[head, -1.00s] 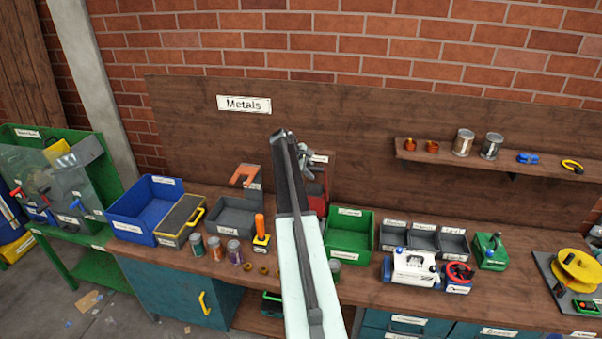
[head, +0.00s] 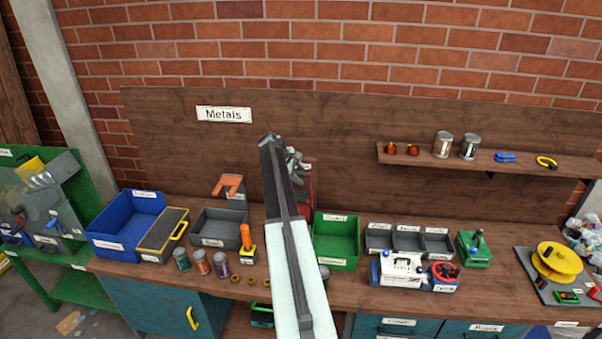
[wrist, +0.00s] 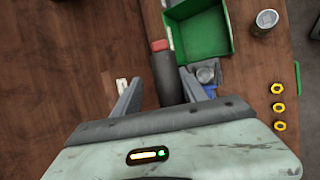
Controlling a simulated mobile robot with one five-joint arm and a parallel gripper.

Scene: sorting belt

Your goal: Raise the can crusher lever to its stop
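The can crusher (head: 307,183) is a red upright unit at the back of the bench in the head view, mostly hidden behind my arm. In the wrist view a dark rod with a red end, which looks like its lever (wrist: 164,72), stands between my two fingers. My gripper (wrist: 160,80) is open around this rod. A gap shows between the left finger and the rod; the right finger is close to it, and I cannot tell if they touch. In the head view my gripper (head: 294,160) is in front of the crusher.
A green bin (head: 335,262) stands just right of the crusher, and a grey bin (head: 205,240) to its left. A small orange-handled tool (head: 246,245) and several cans (head: 201,262) stand in front. Small yellow nuts (wrist: 278,88) lie on the bench.

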